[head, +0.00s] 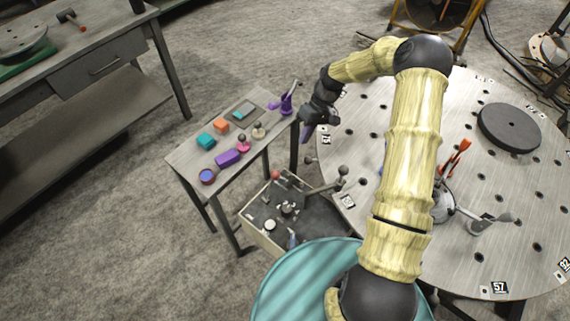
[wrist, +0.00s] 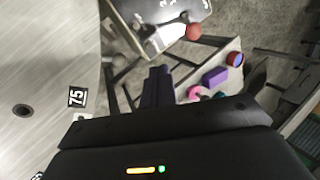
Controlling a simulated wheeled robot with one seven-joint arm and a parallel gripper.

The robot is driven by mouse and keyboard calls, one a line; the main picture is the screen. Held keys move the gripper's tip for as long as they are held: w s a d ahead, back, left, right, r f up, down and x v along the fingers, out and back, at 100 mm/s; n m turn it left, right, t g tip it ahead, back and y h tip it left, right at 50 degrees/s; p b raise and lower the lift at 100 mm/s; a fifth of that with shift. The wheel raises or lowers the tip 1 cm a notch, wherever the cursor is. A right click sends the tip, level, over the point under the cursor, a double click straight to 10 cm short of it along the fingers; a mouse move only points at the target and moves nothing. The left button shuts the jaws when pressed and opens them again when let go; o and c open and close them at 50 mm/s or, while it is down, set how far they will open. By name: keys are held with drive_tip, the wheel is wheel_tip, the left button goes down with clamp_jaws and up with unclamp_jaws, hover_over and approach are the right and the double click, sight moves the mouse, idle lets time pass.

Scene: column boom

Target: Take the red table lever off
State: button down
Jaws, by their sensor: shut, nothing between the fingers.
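A red lever (head: 454,157) stands tilted on the round perforated table (head: 350,118), right of my arm in the head view. Its lower end is near a round grey fitting, partly hidden by my arm. The lever does not show in the wrist view. My gripper (head: 306,133) is at the table's left edge, well away from the red lever, between the table and a small side bench. Its dark fingers (wrist: 157,85) are shut and empty in the wrist view.
A grey lever (head: 490,220) and a dark disc (head: 509,127) are on the round table. The side bench (head: 188,158) carries several coloured pieces. A box of levers with a red ball knob (head: 275,174) stands below; the knob also shows in the wrist view (wrist: 193,32).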

drive_tip(key=s+a+f+p, duration=0.3)
drive_tip(key=s+a+f, duration=0.1)
drive_tip(key=a+f, duration=0.3)
drive_tip(key=shift+s+f+p, duration=0.35)
drive_tip(key=shift+s+f, duration=0.05)
drive_tip(key=shift+f, duration=0.2)
drive_tip(key=shift+r, duration=0.1)
idle(0.4)
drive_tip(key=shift+s+a+r+t+h, duration=0.25)
drive_tip(key=shift+s+r+t+h, duration=0.05)
drive_tip(key=shift+s, duration=0.05)
drive_tip(key=shift+a, duration=0.1)
